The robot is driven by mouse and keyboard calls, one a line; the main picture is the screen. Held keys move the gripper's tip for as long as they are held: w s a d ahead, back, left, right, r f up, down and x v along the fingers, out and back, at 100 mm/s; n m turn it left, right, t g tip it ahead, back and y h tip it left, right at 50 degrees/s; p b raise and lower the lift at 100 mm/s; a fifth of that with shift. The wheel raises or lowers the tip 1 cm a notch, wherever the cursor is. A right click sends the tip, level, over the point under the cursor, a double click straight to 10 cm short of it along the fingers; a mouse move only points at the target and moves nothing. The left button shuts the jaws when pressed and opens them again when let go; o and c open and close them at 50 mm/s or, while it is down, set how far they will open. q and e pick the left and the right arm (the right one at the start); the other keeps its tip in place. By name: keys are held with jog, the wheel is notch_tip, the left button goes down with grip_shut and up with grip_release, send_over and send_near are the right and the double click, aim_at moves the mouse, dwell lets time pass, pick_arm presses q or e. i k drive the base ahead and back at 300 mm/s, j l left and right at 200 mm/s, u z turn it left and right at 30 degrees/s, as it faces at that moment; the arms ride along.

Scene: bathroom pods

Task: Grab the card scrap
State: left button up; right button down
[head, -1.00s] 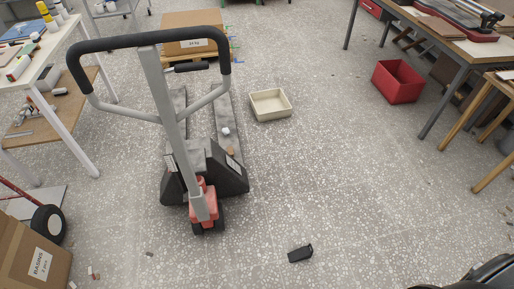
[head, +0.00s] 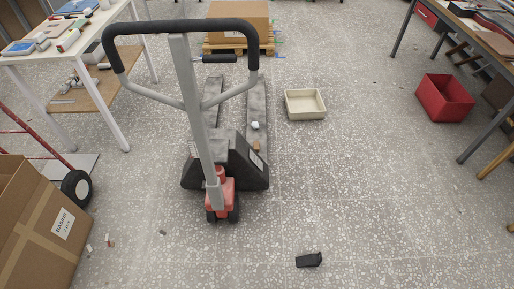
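A small brown piece (head: 257,147) that looks like a card scrap lies on the right fork of the pallet truck (head: 243,165), close to its black body. A small white crumpled bit (head: 255,126) lies farther along the same fork. Small brownish and white scraps (head: 111,243) also lie on the floor by the cardboard box at the lower left. They are too small to tell which is card. Neither of my grippers shows in the head view.
A large cardboard box (head: 48,222) and a red hand truck (head: 35,135) stand at left. A black wedge (head: 309,260) lies on the floor in front. A cream tray (head: 305,104) and a red bin (head: 444,98) are farther back. The right-centre floor is clear.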

aim_at(256, 143)
jog(key=l+z, duration=0.2)
jog(key=z, duration=0.55)
jog(key=i+l+z, duration=0.2)
jog(key=l, duration=0.25)
jog(key=i+l+z, duration=0.2)
jog(key=l, duration=0.25)
jog(key=i+l+z, duration=0.2)
jog(key=l, duration=0.2)
jog(key=i+l+z, duration=0.2)
jog(key=l, duration=0.2)
jog(key=i+l+u, duration=0.1)
jog(key=i+l, duration=0.15)
jog(key=i, duration=0.25)
jog(key=i+l+u, duration=0.1)
jog(key=i+l, duration=0.15)
jog(key=i, duration=0.2)
jog(key=i+j+u, duration=0.15)
jog(key=i+u, duration=0.7)
jog(key=i+l+u, duration=0.1)
jog(key=i+u, duration=0.35)
